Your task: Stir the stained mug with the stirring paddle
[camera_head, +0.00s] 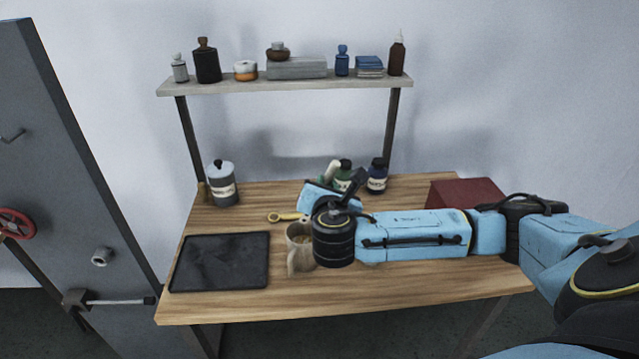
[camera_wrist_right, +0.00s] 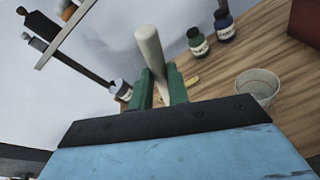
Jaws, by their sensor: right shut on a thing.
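The stained mug (camera_head: 297,233) is a beige cup on the wooden table, right of the black mat and partly hidden by my right arm. It also shows at the right in the wrist view (camera_wrist_right: 258,90), open top visible. My right gripper (camera_wrist_right: 162,90) has green fingers shut on the stirring paddle (camera_wrist_right: 149,48), a pale rod-like piece. In the head view the paddle's pale end (camera_head: 332,169) shows above the blue gripper body, behind the mug. The paddle is apart from the mug in the wrist view. My left gripper is out of view.
A black mat (camera_head: 220,262) lies left of the mug, and a yellow tool (camera_head: 287,217) behind it. A grey canister (camera_head: 221,184), a green bottle (camera_head: 345,171), a blue bottle (camera_head: 377,176) and a red box (camera_head: 464,192) stand farther back. A loaded shelf (camera_head: 285,86) spans above.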

